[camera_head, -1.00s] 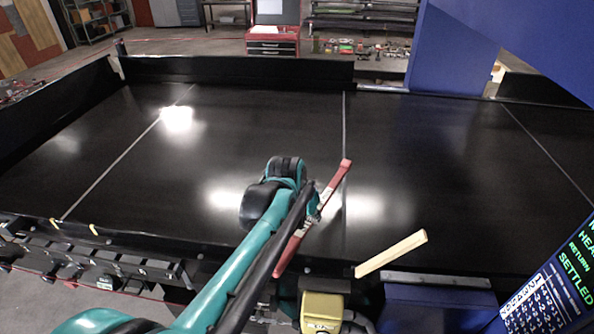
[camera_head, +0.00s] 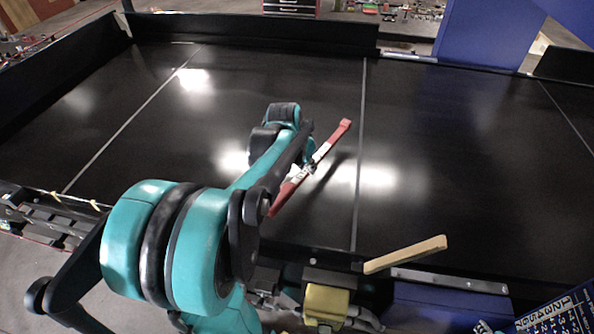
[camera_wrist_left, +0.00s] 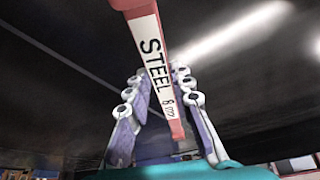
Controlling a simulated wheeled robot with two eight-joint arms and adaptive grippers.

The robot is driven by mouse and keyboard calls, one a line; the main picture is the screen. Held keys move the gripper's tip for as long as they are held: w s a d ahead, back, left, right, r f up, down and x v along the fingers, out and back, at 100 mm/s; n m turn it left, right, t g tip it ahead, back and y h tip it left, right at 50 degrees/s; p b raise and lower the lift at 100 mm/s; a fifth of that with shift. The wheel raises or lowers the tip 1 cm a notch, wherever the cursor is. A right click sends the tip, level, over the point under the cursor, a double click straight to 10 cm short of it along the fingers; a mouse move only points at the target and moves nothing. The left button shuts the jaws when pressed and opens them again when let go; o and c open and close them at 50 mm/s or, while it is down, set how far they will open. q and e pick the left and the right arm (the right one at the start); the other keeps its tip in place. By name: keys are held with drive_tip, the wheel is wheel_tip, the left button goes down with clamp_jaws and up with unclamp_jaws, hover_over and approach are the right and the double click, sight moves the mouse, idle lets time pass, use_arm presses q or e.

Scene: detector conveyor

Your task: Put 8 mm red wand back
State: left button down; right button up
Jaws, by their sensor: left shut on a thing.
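The red wand (camera_head: 329,139) is a long bar with a white label around its middle. In the left wrist view the wand (camera_wrist_left: 139,8) shows the label text "STEEL 8 mm". My left gripper (camera_head: 305,165) is shut on the wand near the label, and its fingers (camera_wrist_left: 158,95) stand on both sides of it in the left wrist view. The wand is held slanting above the black conveyor belt (camera_head: 450,140). My right gripper is not in view.
A pale wooden-coloured bar (camera_head: 405,254) sticks up at the belt's near edge, beside a yellow block (camera_head: 326,303) and a blue box (camera_head: 440,308). A blue upright (camera_head: 490,35) stands at the back right. Black side walls (camera_head: 250,32) border the belt. The belt's right part is clear.

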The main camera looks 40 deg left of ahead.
use_arm(q)
drive_tip(key=a+f, duration=0.2)
drive_tip(key=a, duration=0.1)
drive_tip(key=w+a+f, duration=0.1)
drive_tip(key=a, duration=0.1)
drive_tip(key=shift+f, duration=2.05)
drive_tip(key=shift+d, duration=0.1)
drive_tip(key=shift+f, duration=0.1)
drive_tip(key=c, duration=1.3)
unclamp_jaws()
